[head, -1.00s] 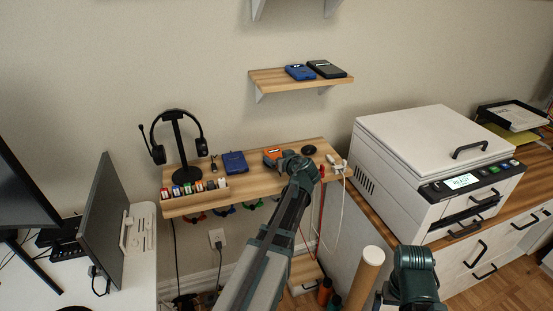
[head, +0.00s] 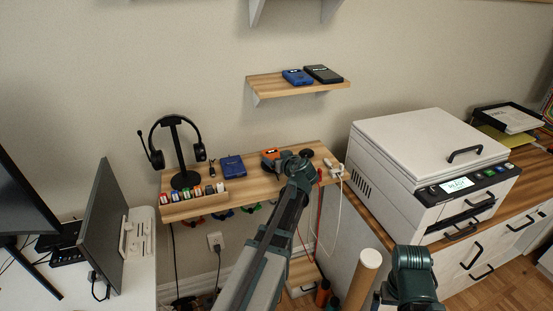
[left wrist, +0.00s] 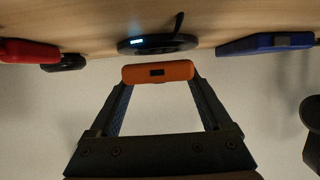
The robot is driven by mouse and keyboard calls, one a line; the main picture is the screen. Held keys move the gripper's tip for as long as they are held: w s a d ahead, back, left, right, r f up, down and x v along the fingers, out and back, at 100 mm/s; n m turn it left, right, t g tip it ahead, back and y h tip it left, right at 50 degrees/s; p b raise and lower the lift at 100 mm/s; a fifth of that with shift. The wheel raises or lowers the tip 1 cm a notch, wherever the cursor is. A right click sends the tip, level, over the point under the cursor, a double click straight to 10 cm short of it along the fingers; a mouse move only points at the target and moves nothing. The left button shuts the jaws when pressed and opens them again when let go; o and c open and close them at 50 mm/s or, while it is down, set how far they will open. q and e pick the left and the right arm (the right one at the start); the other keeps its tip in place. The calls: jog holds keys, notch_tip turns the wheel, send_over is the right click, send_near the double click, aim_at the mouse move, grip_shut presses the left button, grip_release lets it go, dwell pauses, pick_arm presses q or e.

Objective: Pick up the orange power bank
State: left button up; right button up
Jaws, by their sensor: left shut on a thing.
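The orange power bank (head: 270,154) is at the back middle of the wooden wall shelf (head: 248,188). In the left wrist view the orange power bank (left wrist: 175,71) sits between the two fingertips of my left gripper (left wrist: 158,75), which is shut on it. In the head view my left gripper (head: 288,160) is mostly hidden behind its own wrist. A dark round pad (left wrist: 158,45) with a small light lies right by the bank, and a dark edge shows under the bank in the head view. I cannot tell whether they touch. My right gripper's fingers are not visible.
A blue box (head: 231,166) lies left of the bank, and a small black round object (head: 306,153) lies right. An upper shelf (head: 262,85) hangs above; a printer (head: 420,170) stands right.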

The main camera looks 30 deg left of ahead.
pick_arm(q)
notch_tip(320, 180, up, 3)
jog(key=shift+f+p, duration=0.1)
jog(key=shift+p, duration=0.85)
jog(key=s+d, duration=1.1)
jog(key=shift+d+r+p, duration=0.3)
jog(key=shift+r+p, duration=0.1)
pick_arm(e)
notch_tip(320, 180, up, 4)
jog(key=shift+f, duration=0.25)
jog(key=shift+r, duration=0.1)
